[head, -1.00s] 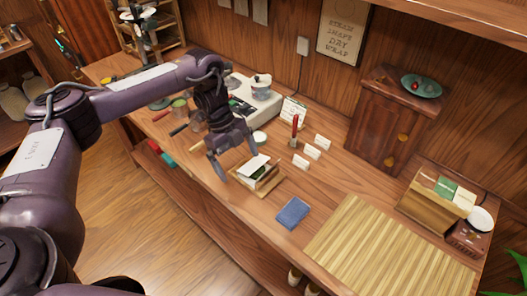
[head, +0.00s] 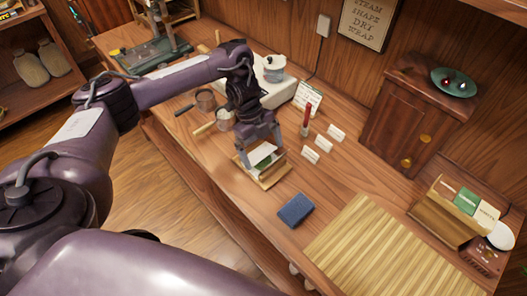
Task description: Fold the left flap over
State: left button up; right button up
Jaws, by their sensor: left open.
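A small wooden tray (head: 271,181) lies near the front edge of the bench. On it is an open white wrapper (head: 255,153) with a green patch (head: 264,162) showing inside. My left gripper (head: 260,150) is over the wrapper from behind, fingers pointing down and spread apart, one at each side of it. I cannot tell whether the fingers touch the paper. The gripper hides the rear of the wrapper, and I cannot tell how its left flap lies. My right gripper is not in view.
A blue block (head: 295,210) and a slatted mat (head: 385,255) lie to the right. White cards (head: 323,144) and a red-topped upright tool (head: 306,121) stand behind the tray. A wooden cabinet (head: 410,120) stands at the back right. Bare bench lies between tray and blue block.

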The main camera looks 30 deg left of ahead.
pick_arm(q)
jog(key=shift+d+f, duration=0.1)
jog(key=shift+f, duration=0.25)
jog(key=shift+s, duration=0.15)
jog(key=c, duration=0.7)
jog(key=shift+s+d+f+t+y+p, duration=0.15)
jog(key=shift+d+t+y+p, duration=0.15)
jog(key=shift+y+p, duration=0.45)
jog(key=shift+d+f+y+p, duration=0.15)
jog(key=shift+f+y+p, duration=0.25)
jog(key=shift+y, duration=0.35)
jog(key=shift+f+t+y, duration=0.3)
jog(key=shift+t+y, duration=0.1)
jog(key=shift+y, duration=0.1)
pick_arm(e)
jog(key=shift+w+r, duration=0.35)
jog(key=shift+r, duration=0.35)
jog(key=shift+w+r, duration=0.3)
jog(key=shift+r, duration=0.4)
pick_arm(q)
jog(key=o, duration=0.7)
